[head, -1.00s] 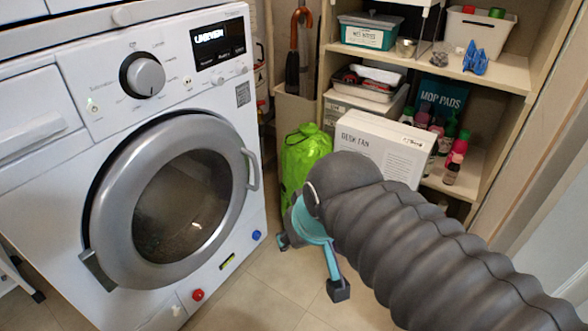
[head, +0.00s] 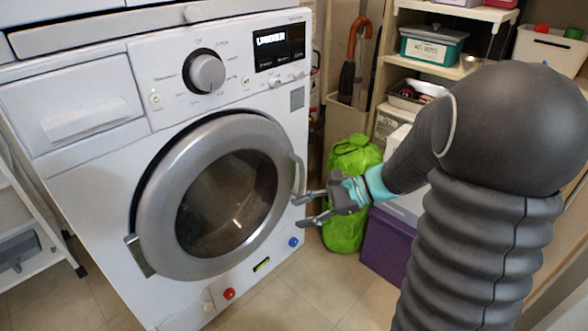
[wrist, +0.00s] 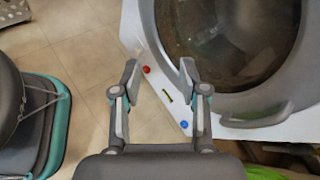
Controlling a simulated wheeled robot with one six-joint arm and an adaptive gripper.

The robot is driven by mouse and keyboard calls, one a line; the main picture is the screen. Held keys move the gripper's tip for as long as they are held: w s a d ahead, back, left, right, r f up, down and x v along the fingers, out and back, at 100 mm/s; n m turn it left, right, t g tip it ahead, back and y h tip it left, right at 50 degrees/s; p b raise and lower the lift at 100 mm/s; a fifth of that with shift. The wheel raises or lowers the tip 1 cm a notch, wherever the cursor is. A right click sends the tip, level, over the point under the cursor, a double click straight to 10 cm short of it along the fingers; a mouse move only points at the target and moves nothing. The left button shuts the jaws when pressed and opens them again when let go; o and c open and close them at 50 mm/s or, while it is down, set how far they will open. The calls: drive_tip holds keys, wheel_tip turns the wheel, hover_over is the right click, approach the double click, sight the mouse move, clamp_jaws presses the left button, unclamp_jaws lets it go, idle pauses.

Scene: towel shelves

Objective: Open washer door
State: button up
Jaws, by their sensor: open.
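The white washer (head: 140,220) stands at the left in the head view. Its round grey door (head: 160,195) with dark glass lies closed against the front. The door's handle (head: 297,178) is a grey bar on the right rim; it also shows in the wrist view (wrist: 258,116). My gripper (head: 304,213) is open and empty, with its fingers pointing left at the handle's lower end. In the wrist view my gripper (wrist: 160,78) has its fingers spread, with the handle outside them to the right. I cannot tell if a finger touches the handle.
A bright green bag (head: 345,228) stands just behind my gripper, with a purple box (head: 390,250) beside it. Shelves with bins (head: 435,45) are at the back right. A white cart (head: 25,230) stands left of the washer. The tiled floor in front is clear.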

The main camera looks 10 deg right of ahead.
drive_tip(key=w+d+f+m+t+y, duration=0.2)
drive_tip(key=w+d+f+m+t, duration=0.3)
drive_tip(key=w, duration=0.3)
drive_tip(key=m+t, duration=0.5)
drive_tip(key=m, duration=0.3)
approach(302, 180)
drive_tip(key=shift+h, duration=0.4)
drive_tip(key=x, duration=1)
drive_tip(key=shift+w+f, duration=0.25)
drive_tip(key=shift+w, duration=0.05)
drive_tip(key=shift+c, duration=0.2)
clamp_jaws()
